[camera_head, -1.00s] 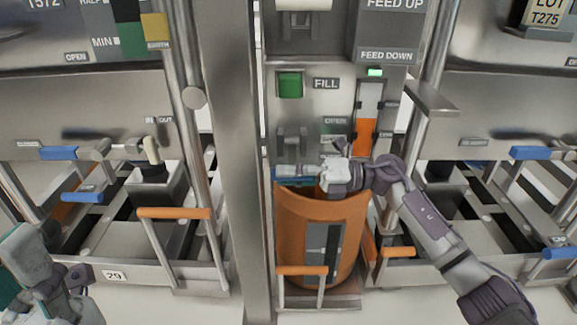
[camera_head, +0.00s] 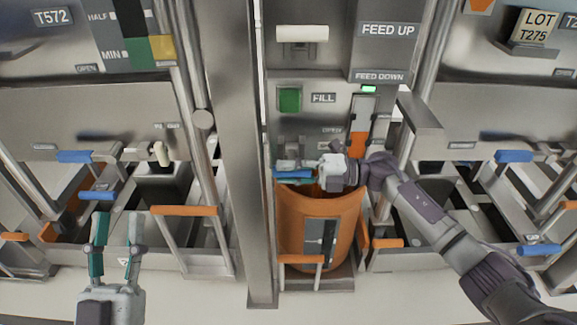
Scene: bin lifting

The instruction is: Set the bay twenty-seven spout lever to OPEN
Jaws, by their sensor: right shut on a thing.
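The middle bay has a spout lever with a blue handle (camera_head: 292,174) below the grey panel, just above the orange bin (camera_head: 340,222). My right gripper (camera_head: 322,172) is shut on the lever at the right end of its blue handle; its fingers hide that end. An OPEN label (camera_head: 331,131) is on the panel above the lever. The bay's number cannot be read. My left gripper (camera_head: 115,220) is open and empty at the lower left, its two fingers pointing up, apart from everything.
A vertical steel post (camera_head: 235,150) stands left of the middle bay. Side bays have blue levers (camera_head: 75,156) and orange-handled frames (camera_head: 184,210). The floor in front is clear.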

